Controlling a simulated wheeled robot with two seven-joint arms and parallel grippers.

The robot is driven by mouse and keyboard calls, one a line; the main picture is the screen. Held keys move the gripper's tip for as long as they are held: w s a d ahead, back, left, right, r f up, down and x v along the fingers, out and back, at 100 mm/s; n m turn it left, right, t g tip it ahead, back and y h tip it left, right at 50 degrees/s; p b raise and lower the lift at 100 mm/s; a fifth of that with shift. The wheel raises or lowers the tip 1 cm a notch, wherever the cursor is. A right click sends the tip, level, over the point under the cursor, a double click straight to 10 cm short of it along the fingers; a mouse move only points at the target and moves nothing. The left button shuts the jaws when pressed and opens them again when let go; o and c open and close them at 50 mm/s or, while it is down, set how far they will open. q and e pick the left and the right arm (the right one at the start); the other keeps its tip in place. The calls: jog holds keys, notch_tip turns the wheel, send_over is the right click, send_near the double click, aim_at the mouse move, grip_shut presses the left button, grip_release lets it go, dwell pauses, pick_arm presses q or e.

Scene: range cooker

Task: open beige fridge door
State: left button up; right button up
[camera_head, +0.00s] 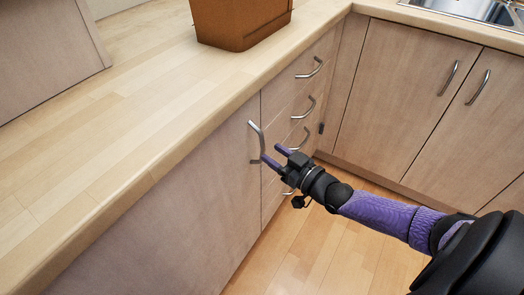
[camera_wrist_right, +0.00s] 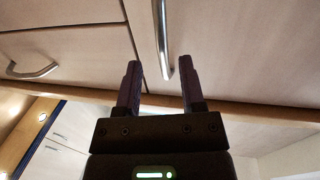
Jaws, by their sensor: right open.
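The beige fridge door (camera_head: 165,225) is the wide front panel under the counter at the left, and it looks closed. Its curved metal handle (camera_head: 256,140) stands upright near the panel's right edge. My right gripper (camera_head: 273,155) is open, with its purple fingertips close to the lower part of the handle. In the right wrist view the handle (camera_wrist_right: 161,40) runs down between the two open fingers (camera_wrist_right: 159,80), nearer the right one. I cannot tell whether a finger touches it. My left gripper is not in view.
Several drawers with curved handles (camera_head: 309,107) are right of the door. More cabinet doors (camera_head: 400,95) and a sink (camera_head: 480,10) are at the right. A brown pot (camera_head: 240,22) stands on the wooden counter (camera_head: 130,120). The wood floor (camera_head: 290,255) is clear where visible.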

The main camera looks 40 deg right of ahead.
aim_at(263, 147)
jog(key=w, duration=0.2)
jog(key=w+a+b, duration=0.1)
jog(key=w, duration=0.1)
jog(key=shift+c, duration=0.4)
grip_shut()
dwell(0.7)
dwell(0.3)
